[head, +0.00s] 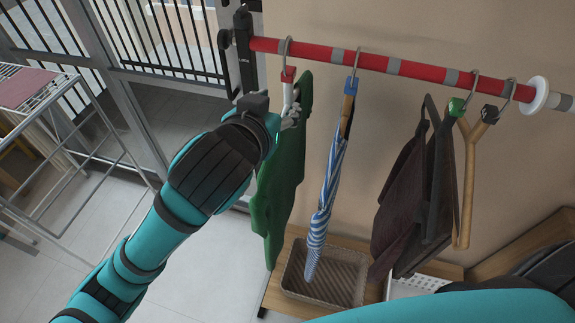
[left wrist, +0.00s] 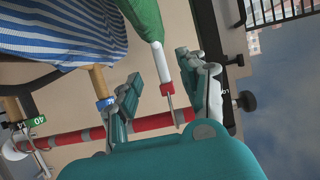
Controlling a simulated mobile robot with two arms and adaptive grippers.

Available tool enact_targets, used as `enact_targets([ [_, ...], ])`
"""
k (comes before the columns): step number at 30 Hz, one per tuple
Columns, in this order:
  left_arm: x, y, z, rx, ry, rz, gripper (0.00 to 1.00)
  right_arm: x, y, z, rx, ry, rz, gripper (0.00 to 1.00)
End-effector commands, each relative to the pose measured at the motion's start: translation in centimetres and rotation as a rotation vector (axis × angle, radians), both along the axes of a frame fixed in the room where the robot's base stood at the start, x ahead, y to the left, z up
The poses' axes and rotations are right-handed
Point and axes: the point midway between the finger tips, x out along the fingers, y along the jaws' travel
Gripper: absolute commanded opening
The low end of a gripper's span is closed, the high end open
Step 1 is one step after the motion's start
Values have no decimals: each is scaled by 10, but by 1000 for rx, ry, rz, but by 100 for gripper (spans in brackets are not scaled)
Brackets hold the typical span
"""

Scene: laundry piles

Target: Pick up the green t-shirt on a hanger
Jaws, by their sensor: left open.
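The green t-shirt (head: 283,190) hangs from the red rail on a white hanger (head: 287,95) with a red tag at its neck. My left gripper (head: 292,112) is at the top of the shirt, by the hanger, and partly hides it. In the left wrist view, my left gripper (left wrist: 158,72) is open, with a finger on each side of the hanger (left wrist: 161,62). The green shirt (left wrist: 144,18) shows beyond the fingers. I cannot tell if the fingers touch the hanger. My right gripper is not in view.
The red rail (head: 330,54) runs along the wall. A blue-striped garment (head: 325,205) hangs close to the right, then dark garments (head: 405,200) and a wooden hanger (head: 467,190). A woven basket (head: 325,290) stands below. A drying rack (head: 60,120) is at left.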

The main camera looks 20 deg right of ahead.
Motion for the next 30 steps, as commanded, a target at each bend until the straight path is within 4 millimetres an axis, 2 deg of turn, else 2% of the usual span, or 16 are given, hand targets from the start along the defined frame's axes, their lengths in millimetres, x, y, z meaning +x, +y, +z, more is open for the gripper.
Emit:
enact_targets([
  [3, 12, -8, -5, 1, 1, 1, 42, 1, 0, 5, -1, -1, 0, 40],
  [8, 20, -13, -8, 1, 1, 1, 42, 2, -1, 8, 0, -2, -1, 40],
  [14, 42, -28, -13, 4, 1, 2, 42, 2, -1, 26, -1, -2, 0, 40],
  [18, 54, -38, -22, 2, 0, 1, 42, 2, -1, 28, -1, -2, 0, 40],
  [26, 58, -40, -25, 0, 0, 1, 42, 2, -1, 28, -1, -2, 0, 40],
  [27, 58, -40, -25, 0, 0, 1, 41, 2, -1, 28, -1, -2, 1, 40],
  [30, 58, -40, -25, 0, 0, 1, 28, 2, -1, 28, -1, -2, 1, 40],
])
